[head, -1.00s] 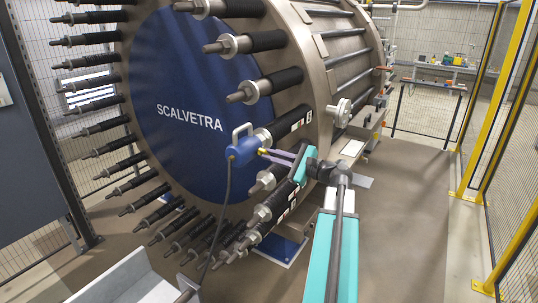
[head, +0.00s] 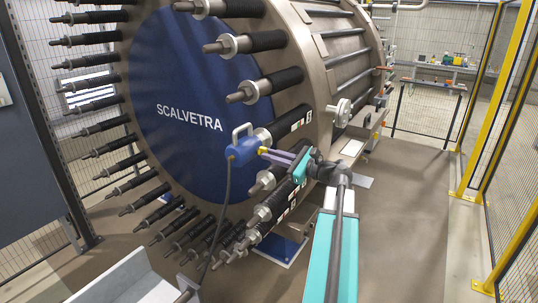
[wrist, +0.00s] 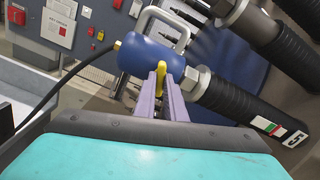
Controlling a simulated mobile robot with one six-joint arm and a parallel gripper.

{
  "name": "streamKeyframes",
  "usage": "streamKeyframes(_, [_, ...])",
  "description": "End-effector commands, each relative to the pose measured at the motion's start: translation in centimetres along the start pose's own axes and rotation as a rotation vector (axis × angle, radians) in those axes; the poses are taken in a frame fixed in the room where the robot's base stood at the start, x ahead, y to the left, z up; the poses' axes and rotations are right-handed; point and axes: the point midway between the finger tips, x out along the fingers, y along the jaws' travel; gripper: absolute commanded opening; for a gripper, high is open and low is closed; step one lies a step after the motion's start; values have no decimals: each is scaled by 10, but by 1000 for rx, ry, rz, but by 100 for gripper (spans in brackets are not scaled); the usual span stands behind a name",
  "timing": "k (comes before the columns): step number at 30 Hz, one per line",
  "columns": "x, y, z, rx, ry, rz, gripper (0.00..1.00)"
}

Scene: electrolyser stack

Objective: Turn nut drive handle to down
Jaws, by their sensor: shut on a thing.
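The blue nut drive (head: 243,149) sits at the end of a black-sleeved tie rod (head: 284,128) on the stack's front. In the wrist view the drive body (wrist: 146,58) shows a pale loop handle (wrist: 163,24) behind it. A yellow part (wrist: 184,60) of the drive lies between the purple fingers of my gripper (wrist: 165,77). My gripper (head: 268,154) is shut on this yellow part, reaching in from the right. The fingertips partly hide the yellow part. A dark cable (head: 226,195) hangs from the drive.
Other tie rods (head: 240,42) ring the blue SCALVETRA end plate (head: 175,85), with several close to my gripper. A yellow-framed fence (head: 495,100) stands at the right. A red-and-grey panel (wrist: 70,27) shows at upper left in the wrist view. Floor (head: 420,215) at right is clear.

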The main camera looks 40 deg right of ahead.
Motion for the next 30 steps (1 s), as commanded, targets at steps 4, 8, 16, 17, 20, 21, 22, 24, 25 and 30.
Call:
streamKeyframes(4, [0,1,-1,93,3,1,0])
streamKeyframes(8, [0,1,-1,179,3,1,0])
streamKeyframes(16, [0,1,-1,317,3,1,15])
streamKeyframes(17, [0,1,-1,315,3,1,20])
streamKeyframes(20, [0,0,-1,314,2,1,34])
streamKeyframes(21, [0,0,-1,314,2,1,34])
streamKeyframes(22, [0,0,-1,314,2,1,34])
streamKeyframes(24, [0,0,0,313,1,1,34])
streamKeyframes(25, [0,0,0,313,1,0,34])
streamKeyframes(30, [-1,0,0,313,1,0,34])
